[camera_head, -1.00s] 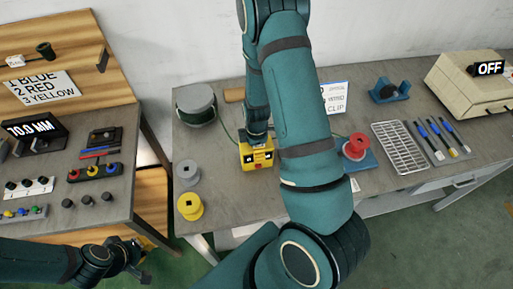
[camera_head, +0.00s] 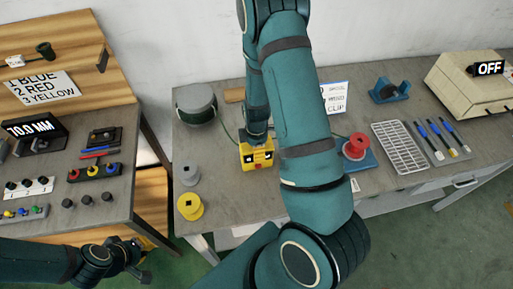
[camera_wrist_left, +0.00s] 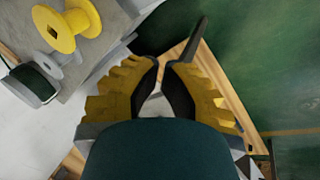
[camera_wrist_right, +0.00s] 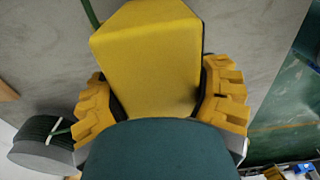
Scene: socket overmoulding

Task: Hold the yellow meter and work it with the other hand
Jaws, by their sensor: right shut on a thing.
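The yellow meter (camera_head: 257,160) stands on the grey bench in the head view, its face with dark and red marks turned toward me. My right gripper (camera_wrist_right: 163,92) is shut around the meter's yellow body (camera_wrist_right: 150,60), one finger on each side, in the right wrist view. In the head view my right arm comes down over the meter and hides part of the bench. My left gripper (camera_head: 140,262) hangs low at the left, away from the meter. The left wrist view shows its fingers (camera_wrist_left: 163,68) apart with nothing between them.
A yellow spool (camera_head: 190,207) and a grey spool (camera_head: 187,172) stand left of the meter, with a dark green cable reel (camera_head: 196,104) behind. The left table (camera_head: 120,208) is near my left gripper.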

